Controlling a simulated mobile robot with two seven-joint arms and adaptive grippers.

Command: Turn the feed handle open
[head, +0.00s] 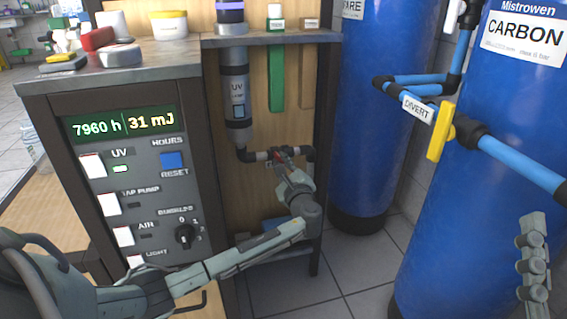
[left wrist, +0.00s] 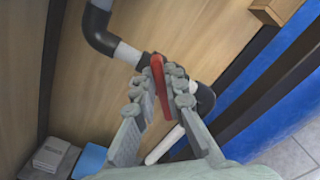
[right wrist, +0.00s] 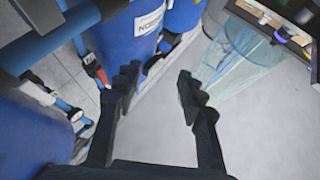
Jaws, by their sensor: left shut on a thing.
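The red handle (head: 281,151) sits on the short pipe below the grey UV cylinder, behind the bench opening. No label for it is readable. My left gripper (head: 290,170) reaches in from below and is shut on the red handle. In the left wrist view the red handle (left wrist: 158,75) stands between the fingers (left wrist: 161,88), in front of a white pipe section with black elbows. The fingers hide part of the handle. My right gripper (right wrist: 155,85) is open and empty over the floor in its wrist view.
A yellow handle (head: 440,131) marked DIVERT is on the blue piping at right. Blue tanks (head: 375,110) stand beside the bench, one labelled CARBON. A control panel (head: 135,185) with switches is left of my left gripper. Bottles and boxes stand on the bench top (head: 150,56).

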